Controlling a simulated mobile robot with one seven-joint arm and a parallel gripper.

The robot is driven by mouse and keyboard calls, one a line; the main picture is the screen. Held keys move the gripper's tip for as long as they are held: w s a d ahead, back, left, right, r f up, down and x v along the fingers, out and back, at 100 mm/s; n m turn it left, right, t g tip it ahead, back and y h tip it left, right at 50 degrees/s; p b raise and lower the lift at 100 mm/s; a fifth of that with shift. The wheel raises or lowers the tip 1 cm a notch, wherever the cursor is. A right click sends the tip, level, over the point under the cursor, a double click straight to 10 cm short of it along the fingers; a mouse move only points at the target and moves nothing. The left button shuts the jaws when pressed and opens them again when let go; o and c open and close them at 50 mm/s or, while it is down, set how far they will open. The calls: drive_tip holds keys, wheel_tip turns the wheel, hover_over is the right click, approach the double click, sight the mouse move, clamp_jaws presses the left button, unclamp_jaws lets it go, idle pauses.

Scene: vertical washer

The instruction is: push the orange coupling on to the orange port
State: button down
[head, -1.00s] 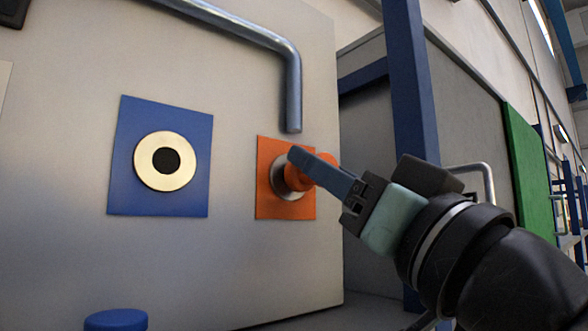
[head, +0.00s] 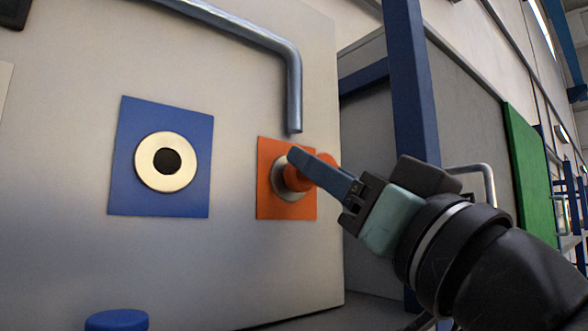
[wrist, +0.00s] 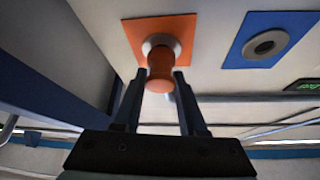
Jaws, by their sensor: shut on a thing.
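The orange coupling (head: 324,170) is between the fingers of my gripper (head: 312,166), which is shut on it. It also shows in the wrist view (wrist: 159,72), with a finger on each side. The coupling's far end meets the pale ring of the orange port (head: 281,178), which sits on an orange square plate (head: 268,155). In the wrist view the ring (wrist: 160,42) shows behind the coupling's end. The near finger hides part of the coupling in the head view, and I cannot tell how deep it sits on the port.
A blue plate (head: 196,135) with a ringed dark port (head: 167,161) is left of the orange one. A bent metal pipe (head: 293,95) ends just above the orange plate. A blue post (head: 413,85) stands at right. A blue cap (head: 117,319) is at lower left.

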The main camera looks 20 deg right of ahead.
drive_tip(key=shift+w+a, duration=0.15)
drive_tip(key=shift+w, duration=0.25)
drive_tip(key=shift+c, duration=1.9)
unclamp_jaws()
drive_tip(key=shift+f, duration=0.2)
